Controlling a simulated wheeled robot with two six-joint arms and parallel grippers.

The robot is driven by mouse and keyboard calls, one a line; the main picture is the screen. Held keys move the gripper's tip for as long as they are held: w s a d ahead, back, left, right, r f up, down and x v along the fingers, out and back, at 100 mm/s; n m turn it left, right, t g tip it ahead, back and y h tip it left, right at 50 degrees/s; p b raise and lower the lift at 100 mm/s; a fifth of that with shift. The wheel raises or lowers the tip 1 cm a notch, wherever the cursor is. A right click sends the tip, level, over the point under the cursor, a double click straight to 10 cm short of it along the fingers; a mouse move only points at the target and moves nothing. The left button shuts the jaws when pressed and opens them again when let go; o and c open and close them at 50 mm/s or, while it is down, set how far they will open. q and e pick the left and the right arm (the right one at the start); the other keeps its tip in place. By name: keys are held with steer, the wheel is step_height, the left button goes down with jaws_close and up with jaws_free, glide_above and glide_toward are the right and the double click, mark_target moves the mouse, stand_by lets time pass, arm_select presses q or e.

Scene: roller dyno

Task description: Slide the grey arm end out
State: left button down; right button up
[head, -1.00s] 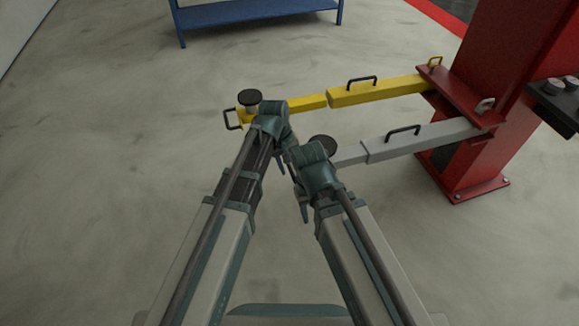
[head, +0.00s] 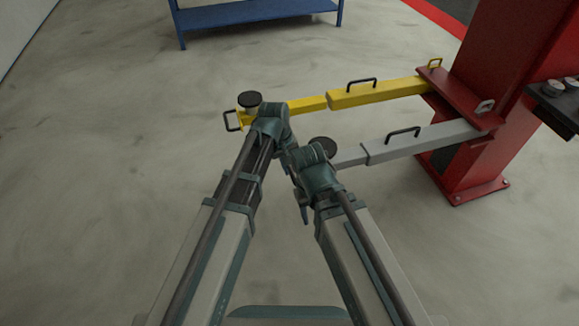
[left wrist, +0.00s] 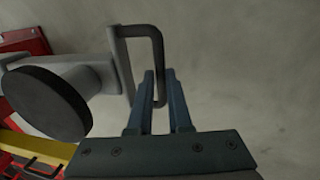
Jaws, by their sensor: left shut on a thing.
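The grey arm (head: 425,139) reaches left from the red post. Its narrower grey end (head: 350,156) sticks out of the sleeve and carries a dark round pad (head: 322,146). In the left wrist view the grey end (left wrist: 75,72) shows with its pad (left wrist: 46,103) and a black loop handle (left wrist: 157,62). My left gripper (left wrist: 160,85) is shut on that handle, a finger on each side of the bar. In the head view my left gripper (head: 284,163) is mostly hidden by the wrists. My right gripper (head: 303,211) is partly covered by its own wrist; its jaw opening is unclear.
A yellow arm (head: 375,91) runs behind the grey one, with its own end and pad (head: 249,98). The red post (head: 500,90) stands at the right. A blue bench (head: 255,14) is at the back. The floor at left is clear.

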stand_by(0.7)
arm_select(q)
steer(key=s+a, duration=0.2)
steer(key=a, duration=0.5)
steer(key=s+a, duration=0.2)
steer(key=a, duration=0.6)
steer(key=shift+s, duration=0.4)
steer(key=c, duration=0.9)
jaws_free()
steer(key=shift+o, duration=0.3)
steer(key=shift+d, duration=0.1)
steer(key=shift+r, duration=0.15)
step_height(320, 180, up, 13)
steer(key=a+p, duration=0.2)
steer(key=p, duration=1.1)
steer(key=shift+s+a+r+p, duration=0.15)
steer(key=shift+s+a+p, duration=0.05)
steer(key=shift+s+p, duration=0.2)
